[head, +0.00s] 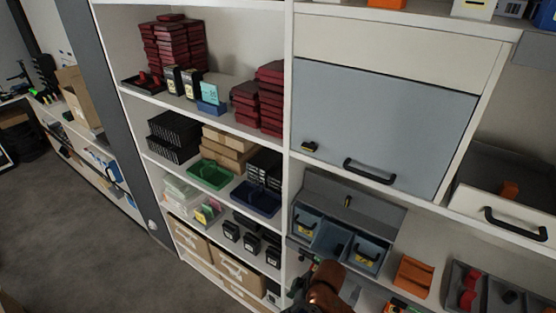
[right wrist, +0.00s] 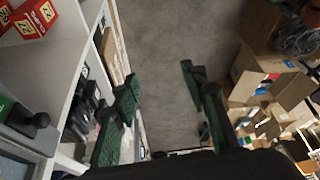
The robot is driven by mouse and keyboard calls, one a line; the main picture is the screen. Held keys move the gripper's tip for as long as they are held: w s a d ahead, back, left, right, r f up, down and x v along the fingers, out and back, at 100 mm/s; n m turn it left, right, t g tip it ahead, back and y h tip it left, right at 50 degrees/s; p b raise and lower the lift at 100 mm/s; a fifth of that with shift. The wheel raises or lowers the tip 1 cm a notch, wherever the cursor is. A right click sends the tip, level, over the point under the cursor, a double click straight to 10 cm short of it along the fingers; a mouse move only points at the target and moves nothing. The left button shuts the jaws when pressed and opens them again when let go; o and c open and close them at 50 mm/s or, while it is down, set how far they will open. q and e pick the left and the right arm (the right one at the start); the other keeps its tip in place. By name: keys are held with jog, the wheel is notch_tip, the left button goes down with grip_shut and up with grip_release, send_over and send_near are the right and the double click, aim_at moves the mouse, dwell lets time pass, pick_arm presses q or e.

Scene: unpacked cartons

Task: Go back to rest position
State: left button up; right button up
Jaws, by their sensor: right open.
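My right gripper (right wrist: 163,112) shows in the right wrist view, with its two dark green fingers spread wide apart and nothing between them. Grey floor lies behind the gap. The left finger appears close in front of the white shelf's edge; I cannot tell whether it touches. In the head view, an orange-brown and black part of my arm shows at the bottom, in front of the lower shelf with grey bins. The fingers are not clear there. My left gripper is in neither view.
A white shelf unit (head: 290,100) holds dark red boxes (head: 178,45), a green tray (head: 209,174) and cartons (head: 236,272). A closed grey cabinet door (head: 380,120) is at upper right, above grey bins (head: 331,238). Open cartons (right wrist: 262,85) stand at right in the wrist view. Floor (head: 75,215) is clear at left.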

jog(key=s+d+f+m+t+h, duration=0.1)
jog(key=s+d+f+m+h, duration=0.25)
jog(key=s+d+m, duration=0.7)
jog(key=s+d+f+m+t+h, duration=0.1)
jog(key=s+d+f+m+h, duration=0.3)
jog(key=s+d, duration=1.25)
jog(key=w+d+f+n+g+y+b, duration=0.15)
jog(key=f+b, duration=0.25)
jog(key=f, duration=1.5)
jog(key=w+d+f+y+b, duration=0.1)
jog(key=w+d+f+b, duration=0.2)
jog(key=f, duration=1.6)
jog(key=s+f+b, duration=0.4)
jog(key=s+f, duration=0.6)
jog(key=f, duration=0.3)
jog(key=s+a+f+g+b, duration=0.1)
jog(key=s+f+b, duration=0.4)
jog(key=s+f, duration=0.5)
notch_tip(320, 180, down, 4)
jog(key=shift+a+r+n, duration=0.15)
jog(key=shift+r+n, duration=0.05)
jog(key=shift+n, duration=0.1)
